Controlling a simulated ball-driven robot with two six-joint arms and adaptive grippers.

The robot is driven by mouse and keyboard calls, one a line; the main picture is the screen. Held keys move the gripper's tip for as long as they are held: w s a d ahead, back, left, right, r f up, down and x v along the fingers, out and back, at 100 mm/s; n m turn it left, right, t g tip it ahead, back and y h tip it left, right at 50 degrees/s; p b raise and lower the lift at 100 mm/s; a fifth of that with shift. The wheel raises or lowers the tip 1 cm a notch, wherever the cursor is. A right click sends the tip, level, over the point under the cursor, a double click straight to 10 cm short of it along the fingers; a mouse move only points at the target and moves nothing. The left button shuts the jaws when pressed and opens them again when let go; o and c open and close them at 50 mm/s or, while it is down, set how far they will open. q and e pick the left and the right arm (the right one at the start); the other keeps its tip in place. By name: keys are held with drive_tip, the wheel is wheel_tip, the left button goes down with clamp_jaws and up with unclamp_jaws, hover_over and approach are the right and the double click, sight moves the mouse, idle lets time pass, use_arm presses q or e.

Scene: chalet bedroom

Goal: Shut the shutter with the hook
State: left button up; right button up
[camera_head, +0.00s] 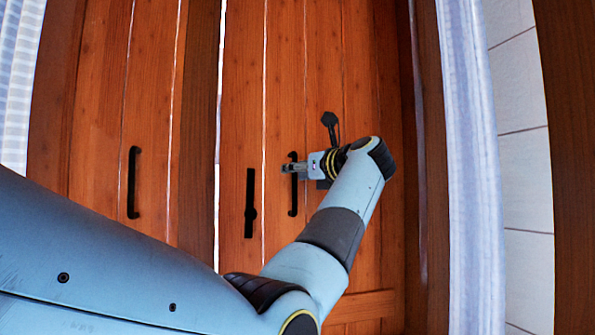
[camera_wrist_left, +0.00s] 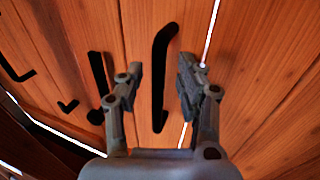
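The wooden shutter has a left leaf (camera_head: 98,100) and a right leaf (camera_head: 243,110), with a thin bright gap between them. A black handle (camera_head: 293,205) is on the right leaf; it shows in the wrist view (camera_wrist_left: 159,70). A black upright bar (camera_head: 250,200), perhaps the hook, is left of it, also in the wrist view (camera_wrist_left: 97,70). My left gripper (camera_head: 284,168) is at the handle. In the wrist view the gripper (camera_wrist_left: 160,78) is open, one finger on each side of the handle, apart from it. My right gripper is out of view.
Another black handle (camera_head: 133,182) is on the left leaf. Pale curtains hang at the left (camera_head: 18,80) and right (camera_head: 468,150). A light wall (camera_head: 520,140) is beyond the right curtain. My left forearm covers the lower leaves.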

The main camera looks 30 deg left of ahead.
use_arm(q)
drive_tip(key=shift+a, duration=0.15)
drive_tip(key=v, duration=0.7)
drive_tip(key=shift+d, duration=0.25)
